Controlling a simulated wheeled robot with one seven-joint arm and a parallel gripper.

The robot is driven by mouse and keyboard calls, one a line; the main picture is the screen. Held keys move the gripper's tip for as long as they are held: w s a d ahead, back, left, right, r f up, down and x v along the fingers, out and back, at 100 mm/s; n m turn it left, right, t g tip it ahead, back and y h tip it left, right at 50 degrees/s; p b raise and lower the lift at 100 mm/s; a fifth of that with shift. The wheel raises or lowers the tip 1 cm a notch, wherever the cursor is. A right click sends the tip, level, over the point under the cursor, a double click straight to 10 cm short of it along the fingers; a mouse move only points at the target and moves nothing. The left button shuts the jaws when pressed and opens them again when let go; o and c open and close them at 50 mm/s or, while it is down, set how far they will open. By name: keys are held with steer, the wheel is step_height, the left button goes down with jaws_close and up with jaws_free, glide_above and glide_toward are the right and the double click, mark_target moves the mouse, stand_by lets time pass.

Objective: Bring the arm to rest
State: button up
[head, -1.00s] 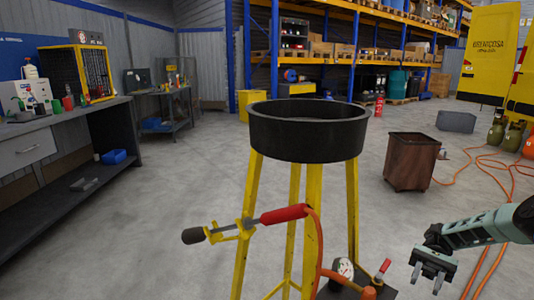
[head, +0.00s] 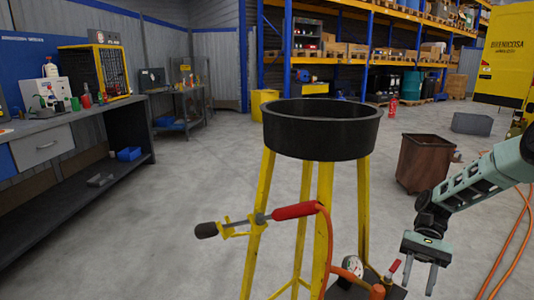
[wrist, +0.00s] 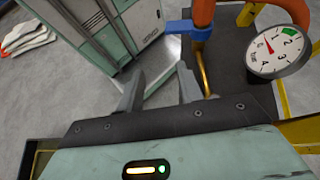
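My gripper (head: 420,281) hangs at the lower right of the head view, at the end of my green arm, with its fingers pointing down. The two fingers stand apart with nothing between them. In the wrist view the gripper (wrist: 160,90) also shows a clear gap between its fingers.
The stand carries a black round pan (head: 320,143) and a torch with a red grip (head: 296,211). A pressure gauge (wrist: 278,51) is near the gripper. A rusty bin (head: 424,163) and orange hose (head: 508,245) lie right. A workbench (head: 70,118) is left; grey floor between is open.

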steer(key=s+a+r+n+t+h, duration=0.4)
steer(key=s+r+n+t+h, duration=0.4)
steer(key=r+t, duration=0.4)
steer(key=s+a+r+n+g+y, duration=0.15)
steer(key=s+a+n, duration=0.55)
steer(key=s+a, duration=1)
step_height(320, 180, up, 14)
steer(key=w+a+p, duration=0.1)
steer(key=w+p, duration=0.1)
steer(key=p, duration=1.2)
steer(key=shift+w+a+r+g, duration=0.2)
steer(key=shift+a+r+g, duration=0.1)
steer(key=shift+g, duration=0.15)
steer(key=shift+f, duration=0.1)
